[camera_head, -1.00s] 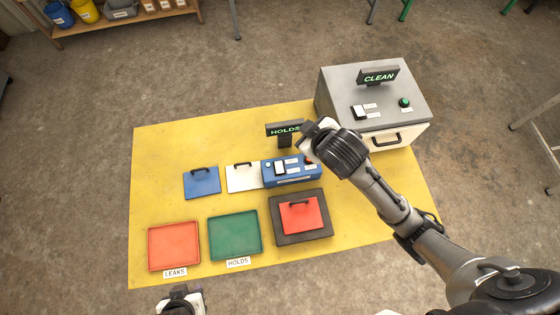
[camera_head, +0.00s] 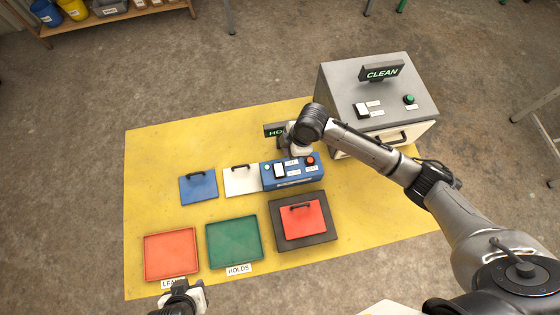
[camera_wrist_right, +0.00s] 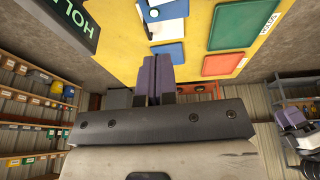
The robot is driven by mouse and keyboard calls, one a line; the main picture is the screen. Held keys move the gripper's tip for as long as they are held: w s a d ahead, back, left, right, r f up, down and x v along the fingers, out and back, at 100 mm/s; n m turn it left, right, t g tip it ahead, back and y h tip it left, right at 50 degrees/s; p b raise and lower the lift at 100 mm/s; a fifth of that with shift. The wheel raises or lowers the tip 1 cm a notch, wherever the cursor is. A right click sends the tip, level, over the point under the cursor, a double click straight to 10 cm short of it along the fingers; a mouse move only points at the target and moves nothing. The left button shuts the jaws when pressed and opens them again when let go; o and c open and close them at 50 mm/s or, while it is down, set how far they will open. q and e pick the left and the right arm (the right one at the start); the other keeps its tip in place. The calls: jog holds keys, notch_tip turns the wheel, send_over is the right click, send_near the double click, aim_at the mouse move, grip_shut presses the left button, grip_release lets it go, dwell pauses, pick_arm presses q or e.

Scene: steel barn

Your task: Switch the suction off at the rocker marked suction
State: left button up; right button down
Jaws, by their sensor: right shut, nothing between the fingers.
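The blue control box (camera_head: 293,174) stands on the yellow mat in the head view. It carries a white rocker (camera_head: 279,170), a red button (camera_head: 310,160) and small labels too blurred to read. My right gripper (camera_head: 296,149) is over the back of the box, in front of its display (camera_head: 274,131); its fingertips are largely hidden there. In the right wrist view its fingers (camera_wrist_right: 158,80) are together and empty. My left gripper (camera_head: 179,294) is at the bottom edge, near the red tray; its jaws are unclear.
A grey machine (camera_head: 376,95) with a CLEAN display, a white rocker and a green button stands behind right. Blue (camera_head: 199,187) and white (camera_head: 241,182) plates lie left of the box. Red (camera_head: 171,255) and green (camera_head: 234,242) trays and a red plate (camera_head: 303,220) on a dark pad are in front.

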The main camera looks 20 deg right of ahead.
dwell(0.4)
send_near(278, 167)
jog(key=x, duration=0.5)
jog(key=shift+a+p, duration=0.3)
jog(key=shift+a, duration=0.05)
jog(key=shift+w+f, duration=0.15)
jog(key=shift+f, duration=0.65)
